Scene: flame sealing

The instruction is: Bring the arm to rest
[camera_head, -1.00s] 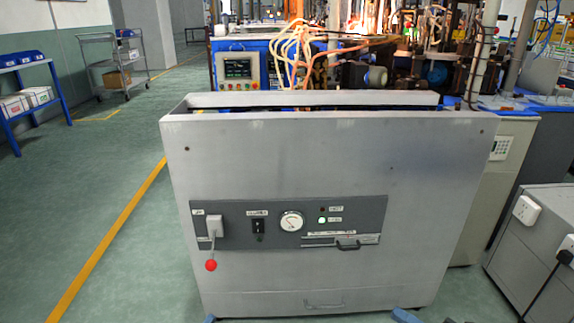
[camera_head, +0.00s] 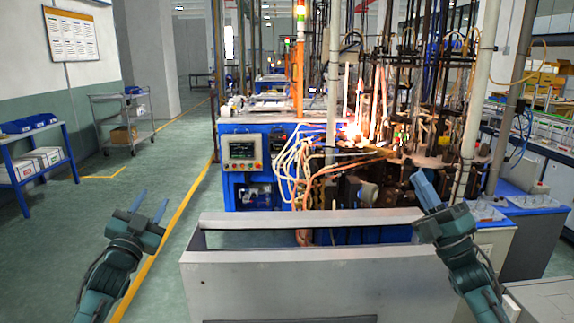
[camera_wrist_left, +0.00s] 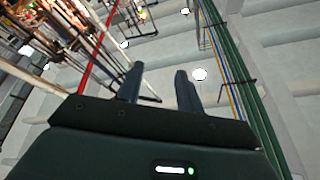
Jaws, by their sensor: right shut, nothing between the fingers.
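My left gripper (camera_head: 151,201) is raised at the left of the head view, over the green floor and the yellow line. Its two fingers stand apart with nothing between them. The left wrist view also shows the left gripper (camera_wrist_left: 159,70) with a gap between its fingers, facing the ceiling. My right gripper (camera_head: 418,176) is raised at the right, in front of the machine as seen from the head. Its fingers are together and it holds nothing visible.
A grey cabinet (camera_head: 290,284) stands low in front. Behind it are a blue machine with a control screen (camera_head: 242,151) and bright flames (camera_head: 352,131). A trolley (camera_head: 121,122) and a blue rack (camera_head: 38,167) stand left, with open floor between.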

